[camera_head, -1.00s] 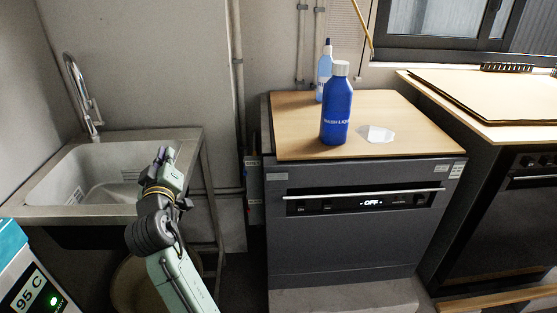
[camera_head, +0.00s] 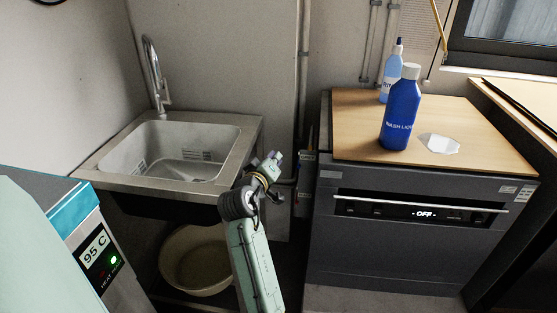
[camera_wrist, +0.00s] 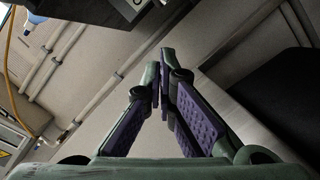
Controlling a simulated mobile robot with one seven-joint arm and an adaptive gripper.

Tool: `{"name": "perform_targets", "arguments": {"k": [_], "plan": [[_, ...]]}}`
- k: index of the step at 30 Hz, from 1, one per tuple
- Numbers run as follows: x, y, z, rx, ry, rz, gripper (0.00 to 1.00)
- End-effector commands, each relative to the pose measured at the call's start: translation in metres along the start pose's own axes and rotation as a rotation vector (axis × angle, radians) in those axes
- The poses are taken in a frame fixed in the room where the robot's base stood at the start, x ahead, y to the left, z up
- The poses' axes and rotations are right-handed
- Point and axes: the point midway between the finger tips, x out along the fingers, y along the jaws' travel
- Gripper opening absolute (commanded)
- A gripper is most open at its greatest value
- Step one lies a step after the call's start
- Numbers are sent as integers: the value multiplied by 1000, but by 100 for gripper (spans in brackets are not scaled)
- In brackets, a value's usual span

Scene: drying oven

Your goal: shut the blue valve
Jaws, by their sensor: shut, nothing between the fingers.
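I cannot make out a blue valve in either view. My gripper (camera_head: 273,160) is shut and empty, in front of the gap between the sink and the dark dishwasher. In the wrist view its two purple-padded fingers (camera_wrist: 162,75) come together at the tips with nothing between them. Small labels (camera_head: 305,156) show on the wall in that gap, behind and right of the gripper. Part of the low gap is hidden by my arm.
The sink (camera_head: 250,135) stands left, with a basin (camera_head: 172,265) below. The dishwasher (camera_head: 405,255) stands right, bearing a blue wash bottle (camera_head: 400,112). A teal-topped heater (camera_head: 70,205) is near left. Wall pipes (camera_wrist: 95,105) cross the wrist view.

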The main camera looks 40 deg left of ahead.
Motion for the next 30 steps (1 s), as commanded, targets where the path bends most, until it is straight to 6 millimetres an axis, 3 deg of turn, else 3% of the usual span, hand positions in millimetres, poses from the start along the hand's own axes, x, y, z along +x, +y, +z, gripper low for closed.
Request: {"name": "perform_targets", "arguments": {"k": [10, 18, 30], "plan": [[75, 3, -2, 0, -2, 1, 0], [82, 1, 33, 1, 0, 0, 0], [83, 0, 39, 1, 1, 0, 0]]}}
